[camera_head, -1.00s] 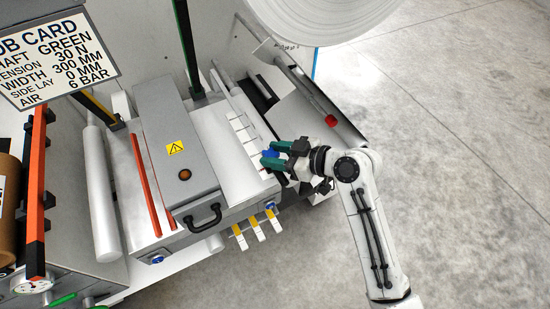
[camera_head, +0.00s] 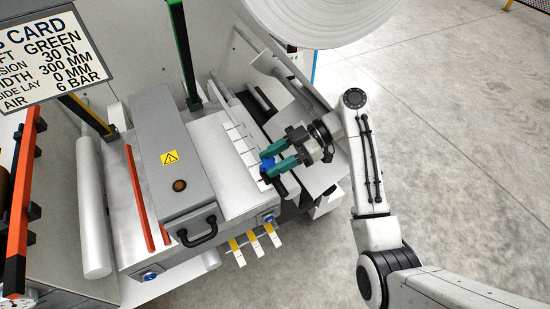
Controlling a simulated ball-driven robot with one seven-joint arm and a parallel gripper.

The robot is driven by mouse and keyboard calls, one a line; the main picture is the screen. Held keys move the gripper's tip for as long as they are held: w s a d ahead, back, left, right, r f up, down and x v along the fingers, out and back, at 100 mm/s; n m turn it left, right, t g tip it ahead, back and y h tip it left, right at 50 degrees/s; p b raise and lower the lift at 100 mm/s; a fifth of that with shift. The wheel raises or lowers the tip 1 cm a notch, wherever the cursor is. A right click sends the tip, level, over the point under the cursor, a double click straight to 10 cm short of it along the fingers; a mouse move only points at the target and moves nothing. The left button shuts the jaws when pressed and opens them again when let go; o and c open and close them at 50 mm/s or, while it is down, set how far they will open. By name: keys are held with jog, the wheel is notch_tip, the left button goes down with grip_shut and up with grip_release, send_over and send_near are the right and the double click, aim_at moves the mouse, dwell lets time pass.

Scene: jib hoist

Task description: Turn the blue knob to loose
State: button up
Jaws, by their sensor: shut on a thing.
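The blue knob (camera_head: 265,166) is a small blue piece at the right edge of the machine's pale top plate, beside the row of black marks. My gripper (camera_head: 268,163) has green fingers, one on each side of this knob, and is shut on it. The fingers hide part of the knob, and I cannot read its setting. Two other blue round fittings sit lower on the machine, one at the front right corner (camera_head: 268,219) and one at the front left (camera_head: 150,276).
A grey cover with a warning label (camera_head: 170,158) and a black handle (camera_head: 198,232) stands left of my gripper. Yellow-and-white tabs (camera_head: 254,243) hang at the front. A large white roll (camera_head: 320,18) is above. A job card (camera_head: 50,52) is at upper left. Floor at right is clear.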

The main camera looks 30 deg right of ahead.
jog(key=shift+f+n+g, duration=0.15)
jog(key=shift+n+g, duration=0.35)
jog(key=shift+g, duration=0.1)
jog(key=o, duration=1.1)
jog(key=shift+c, duration=0.2)
jog(key=shift+w, duration=0.1)
jog(key=p+v, duration=0.1)
jog(key=v, duration=0.9)
jog(key=shift+d+p, duration=0.35)
jog(key=shift+d, duration=0.05)
